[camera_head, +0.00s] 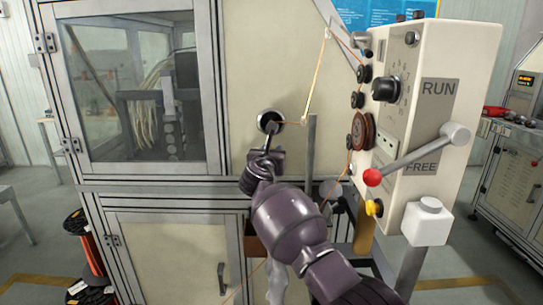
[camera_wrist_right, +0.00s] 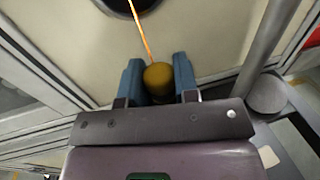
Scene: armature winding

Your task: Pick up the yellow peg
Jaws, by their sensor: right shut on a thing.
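My right gripper (camera_wrist_right: 158,82) is shut on the yellow peg (camera_wrist_right: 158,76). The peg's rounded end shows between the two blue fingers in the right wrist view. An orange wire (camera_wrist_right: 141,33) runs from the peg up towards a dark round opening (camera_wrist_right: 128,4) in the pale panel. In the head view the right gripper (camera_head: 266,146) is just below that opening (camera_head: 270,121), and the peg cannot be made out there. My left gripper is not in view.
A winding control box (camera_head: 423,110) with a red-tipped lever (camera_head: 410,155) and a yellow knob (camera_head: 374,208) stands close to the right of my arm. A metal post (camera_head: 311,155) stands near the gripper. Wire spools (camera_head: 85,245) are at lower left.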

